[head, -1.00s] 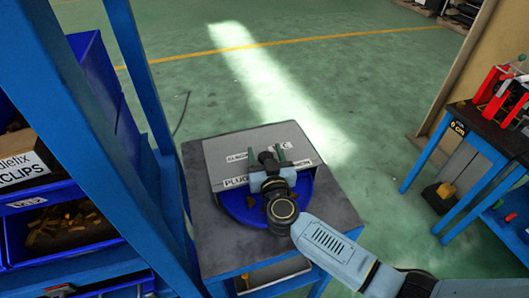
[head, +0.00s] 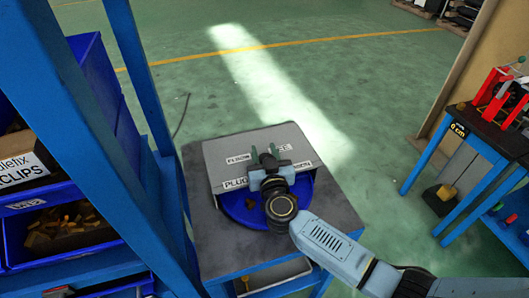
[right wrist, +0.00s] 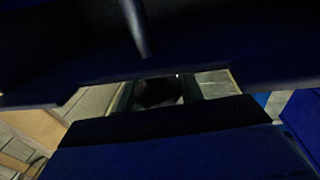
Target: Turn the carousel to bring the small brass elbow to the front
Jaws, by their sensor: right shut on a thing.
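The carousel (head: 238,213) is a round blue tray on a grey stand, its back part under a grey labelled cover (head: 225,165). Small brown pieces (head: 249,205) lie in its open front part; I cannot tell whether one is the small brass elbow. My right gripper (head: 266,157) reaches over the middle of the carousel and is shut on a part of it. The wrist and arm hide the right part of the tray. In the right wrist view a dark rounded thing (right wrist: 158,92) shows between the fingers, too dim to name. My left gripper is out of view.
A blue rack with bins of brass-coloured parts (head: 62,226) stands close on the left. A blue-legged bench (head: 480,130) with red tools is at the right. The green floor between and behind is clear.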

